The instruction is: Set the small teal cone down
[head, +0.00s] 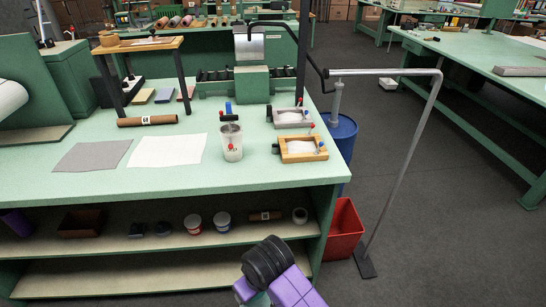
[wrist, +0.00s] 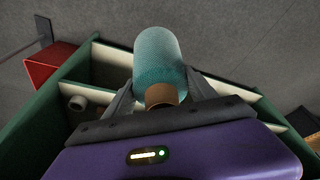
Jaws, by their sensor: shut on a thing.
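The small teal cone (wrist: 159,55) is in the wrist view, a teal wound body with a brown core end (wrist: 161,95) toward my wrist. My gripper (wrist: 160,84) is shut on it, with one grey finger at each side. The cone points away from the wrist, over the green bench's shelves and the dark floor, and touches no surface that I can see. In the head view my purple and black arm shows at the bottom, in front of the bench, and the gripper's fingers cannot be made out there.
A red bin (head: 343,232) and a metal pole (head: 408,155) stand right. The bench's front left is clear.

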